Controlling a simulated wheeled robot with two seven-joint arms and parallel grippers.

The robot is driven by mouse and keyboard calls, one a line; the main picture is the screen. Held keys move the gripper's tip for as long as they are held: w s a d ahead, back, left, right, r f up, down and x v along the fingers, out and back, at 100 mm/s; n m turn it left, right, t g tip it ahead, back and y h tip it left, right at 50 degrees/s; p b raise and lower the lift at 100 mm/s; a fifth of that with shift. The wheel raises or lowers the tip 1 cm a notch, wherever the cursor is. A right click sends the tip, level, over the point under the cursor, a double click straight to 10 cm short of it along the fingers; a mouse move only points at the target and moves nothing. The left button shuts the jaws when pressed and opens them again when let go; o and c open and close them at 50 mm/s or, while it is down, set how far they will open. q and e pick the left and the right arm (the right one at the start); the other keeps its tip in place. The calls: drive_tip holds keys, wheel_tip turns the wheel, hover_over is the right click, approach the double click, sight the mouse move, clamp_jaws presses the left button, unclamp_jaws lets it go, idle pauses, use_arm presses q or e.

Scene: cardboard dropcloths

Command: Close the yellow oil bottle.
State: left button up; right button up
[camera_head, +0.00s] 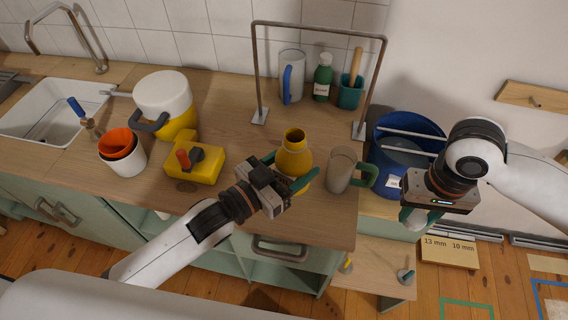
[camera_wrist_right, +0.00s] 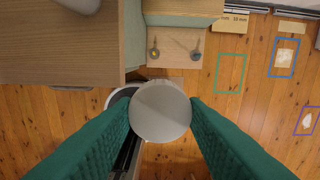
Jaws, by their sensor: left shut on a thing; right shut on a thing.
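The yellow oil bottle (camera_head: 294,161) stands upright near the front edge of the wooden counter, with its round mouth open at the top. My left gripper (camera_head: 286,171) is shut on its body, with a green finger on either side. My right gripper (camera_head: 411,216) is shut on a pale round cap (camera_head: 416,221), out past the counter's right end and well apart from the bottle. In the right wrist view the cap (camera_wrist_right: 160,111) shows as a smooth grey-white disc between the two green fingers (camera_wrist_right: 160,108). Its underside is hidden.
A beige mug with a green handle (camera_head: 341,170) stands just right of the bottle, between it and my right gripper. A metal frame (camera_head: 256,70) rises behind. A yellow block-like thing (camera_head: 207,164) sits left. A blue bucket (camera_head: 409,128) is behind my right gripper.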

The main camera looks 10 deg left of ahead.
idle(0.3)
use_arm(q)
drive_tip(key=shift+d, duration=0.15)
use_arm(e)
drive_tip(key=w+a+r, duration=0.3)
drive_tip(key=a+r, duration=0.6)
drive_tip(key=a, duration=0.3)
drive_tip(key=w+a+r, duration=0.2)
drive_tip(key=a+r, duration=0.7)
drive_tip(key=a, duration=0.3)
drive_tip(key=shift+w+r+m, duration=0.3)
drive_tip(key=shift+w, duration=0.1)
drive_tip(key=shift+f, duration=0.1)
drive_tip(key=shift+f, duration=1.95)
drive_tip(key=shift+s, duration=0.1)
drive_tip(key=shift+f, duration=0.85)
